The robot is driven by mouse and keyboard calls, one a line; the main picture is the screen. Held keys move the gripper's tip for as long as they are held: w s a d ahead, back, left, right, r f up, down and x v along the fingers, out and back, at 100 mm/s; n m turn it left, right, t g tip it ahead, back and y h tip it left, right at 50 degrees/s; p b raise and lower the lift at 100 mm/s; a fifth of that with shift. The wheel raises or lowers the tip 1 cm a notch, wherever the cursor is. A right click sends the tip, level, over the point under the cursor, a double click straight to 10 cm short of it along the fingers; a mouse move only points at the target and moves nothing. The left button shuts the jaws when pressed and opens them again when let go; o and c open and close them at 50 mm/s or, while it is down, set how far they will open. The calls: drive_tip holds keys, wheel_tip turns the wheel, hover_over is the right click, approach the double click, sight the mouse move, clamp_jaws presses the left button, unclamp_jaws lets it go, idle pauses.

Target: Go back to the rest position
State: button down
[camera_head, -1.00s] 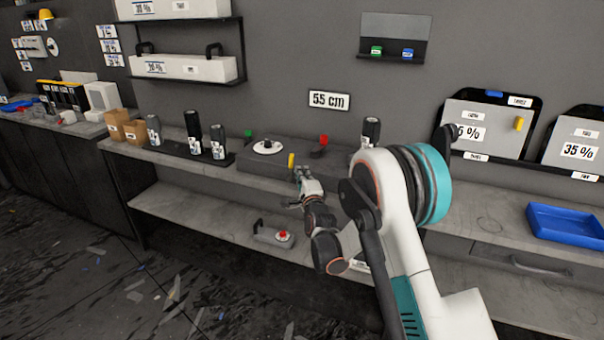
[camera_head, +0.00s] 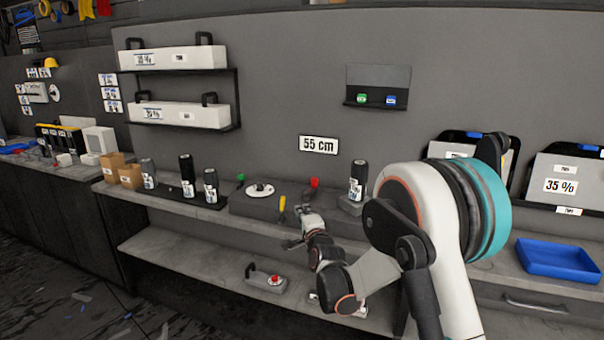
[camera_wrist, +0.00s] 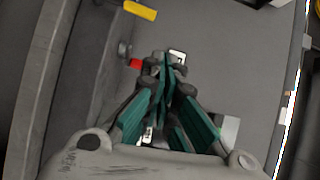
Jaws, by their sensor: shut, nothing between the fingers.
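My gripper (camera_head: 297,236) is in front of the bench in the head view, below and in front of the grey block with a white disc. In the wrist view my gripper (camera_wrist: 165,75) shows its green-lined fingers drawn together at the tips, with nothing held between them. My white and teal arm fills the right of the head view and hides part of the bench. A yellow-handled item (camera_head: 282,206) stands just behind the gripper; a yellow piece also shows in the wrist view (camera_wrist: 140,10).
A grey block with a white disc (camera_head: 260,190), a red knob (camera_head: 314,183) and several dark bottles (camera_head: 188,175) stand on the bench. A blue tray (camera_head: 557,262) lies at right. A red-buttoned device (camera_head: 268,280) sits on the lower shelf. Open floor lies at lower left.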

drive_tip(key=s+d+r+n+g+h, duration=0.15)
drive_tip(key=s+d+r+n, duration=0.3)
drive_tip(key=s, duration=0.45)
drive_tip(key=s+d+r+n+g, duration=0.3)
drive_tip(key=s+d+r, duration=0.3)
drive_tip(key=s, duration=0.4)
drive_tip(key=s+d+f+n+g+h, duration=0.1)
drive_tip(key=s+d+f+n+g, duration=0.1)
drive_tip(key=s, duration=0.8)
drive_tip(key=s+d+f+n+g+h, duration=0.1)
drive_tip(key=s+d, duration=0.3)
drive_tip(key=s, duration=0.6)
drive_tip(key=s+d+f+n+g+h, duration=0.1)
drive_tip(key=s+d+f+n+g, duration=0.1)
drive_tip(key=s, duration=0.9)
wheel_tip(320, 180, down, 2)
drive_tip(key=shift+d+f+n+g, duration=0.1)
drive_tip(key=shift+d+n+g, duration=0.25)
drive_tip(key=shift+d+n, duration=0.55)
